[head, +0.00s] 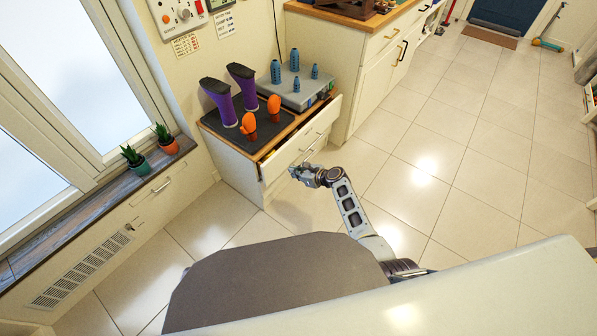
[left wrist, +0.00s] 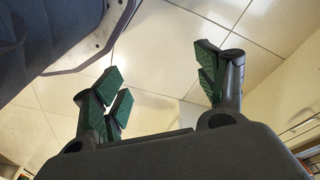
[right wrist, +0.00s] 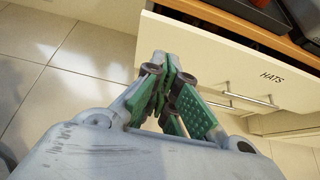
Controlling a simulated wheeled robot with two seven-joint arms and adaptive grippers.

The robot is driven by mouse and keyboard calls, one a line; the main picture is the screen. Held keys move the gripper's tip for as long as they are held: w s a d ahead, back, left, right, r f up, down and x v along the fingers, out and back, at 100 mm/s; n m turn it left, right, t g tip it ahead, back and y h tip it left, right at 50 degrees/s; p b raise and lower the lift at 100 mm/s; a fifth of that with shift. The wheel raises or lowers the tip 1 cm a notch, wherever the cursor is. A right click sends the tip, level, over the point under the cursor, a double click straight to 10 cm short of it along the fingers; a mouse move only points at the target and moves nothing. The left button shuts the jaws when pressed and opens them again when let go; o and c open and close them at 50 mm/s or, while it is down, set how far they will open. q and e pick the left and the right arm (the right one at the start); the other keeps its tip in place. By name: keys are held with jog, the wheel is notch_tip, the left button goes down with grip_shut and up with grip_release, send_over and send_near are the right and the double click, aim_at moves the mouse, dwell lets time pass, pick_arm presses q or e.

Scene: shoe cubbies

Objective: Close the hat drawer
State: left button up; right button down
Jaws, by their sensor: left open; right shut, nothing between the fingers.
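The hat drawer (head: 300,144) is the top drawer of the low cabinet and stands partly pulled out, with a dark gap behind its front. In the right wrist view its cream front (right wrist: 215,60) carries the label HATS, with a bar handle (right wrist: 252,99) below the label. My right gripper (head: 297,172) is shut and empty, close to the left part of the drawer front. In the right wrist view its fingertips (right wrist: 166,68) overlap the front; I cannot tell whether they touch. My left gripper (left wrist: 160,85) is open and empty over floor tiles. It is hidden in the head view.
Purple-black boots (head: 222,104), orange items (head: 248,126) and a grey case (head: 296,90) with blue bottles stand on the cabinet top. A window sill with potted plants (head: 135,160) is at the left. Tiled floor (head: 430,150) is clear to the right.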

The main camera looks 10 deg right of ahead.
pick_arm(q)
jog(key=shift+a+f+p, duration=0.2)
jog(key=shift+f, duration=0.6)
jog(key=shift+a+f+p, duration=0.15)
jog(key=shift+f+p, duration=0.05)
jog(key=shift+f, duration=0.55)
